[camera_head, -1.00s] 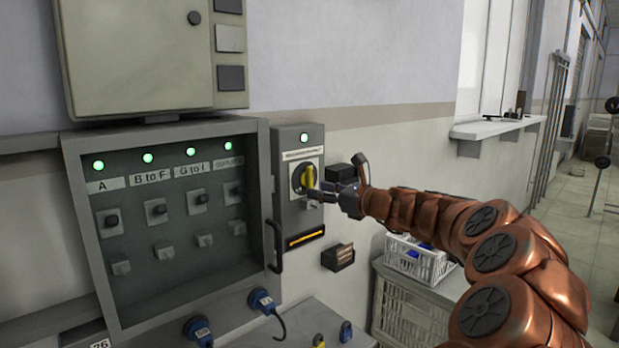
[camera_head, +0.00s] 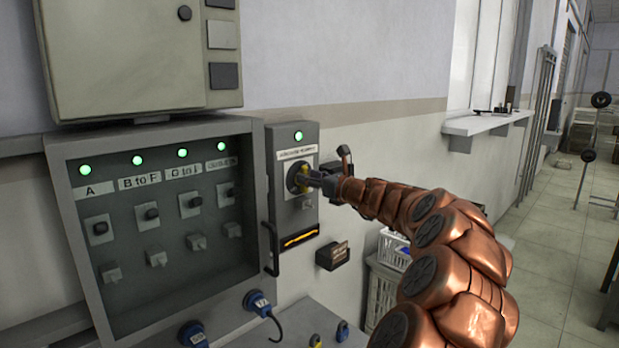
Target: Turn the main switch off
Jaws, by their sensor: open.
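The main switch (camera_head: 296,179) is a yellow rotary knob on a dark round base. It sits on a narrow grey panel (camera_head: 307,222), under a white label and a lit green lamp (camera_head: 298,136). My gripper (camera_head: 310,179) is open at the knob, coming from the right. Its fingers overlap the knob and hide part of it. I cannot tell whether they touch it. The knob's yellow handle looks roughly upright.
A grey box with several small switches and lit green lamps (camera_head: 137,160) stands left of the panel. A dark handle (camera_head: 270,249) juts out between them. A small dark box (camera_head: 333,255) is on the wall below my gripper. White crates (camera_head: 393,247) stand behind my arm.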

